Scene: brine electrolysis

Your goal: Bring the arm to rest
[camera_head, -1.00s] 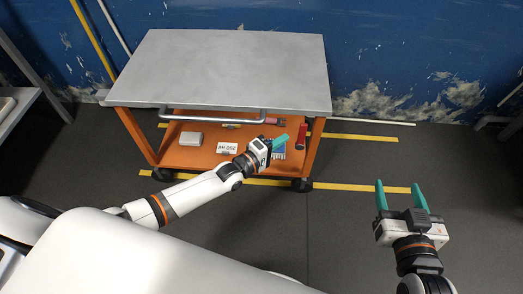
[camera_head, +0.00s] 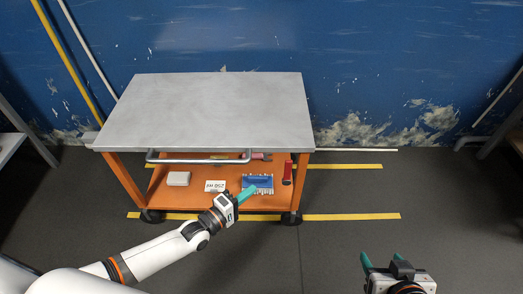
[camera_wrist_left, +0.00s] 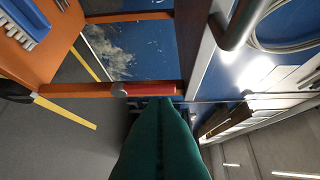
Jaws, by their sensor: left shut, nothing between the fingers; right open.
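My left gripper (camera_head: 246,195) has teal fingers that are shut with nothing between them. It is in front of the orange cart's lower shelf, apart from the things on it. In the left wrist view the shut teal fingers (camera_wrist_left: 160,140) fill the lower middle. My right gripper (camera_head: 384,262) is open and empty at the lower right, above the dark floor. Its fingertips point away from me, and its lower part is cut off by the frame edge.
The cart has a bare grey metal top (camera_head: 210,108) and a push handle (camera_head: 200,158). Its orange shelf (camera_head: 160,198) bears a white block (camera_head: 178,178), a label card (camera_head: 214,186), a blue rack (camera_head: 258,184) and a red object (camera_head: 287,172). Floor at right is clear.

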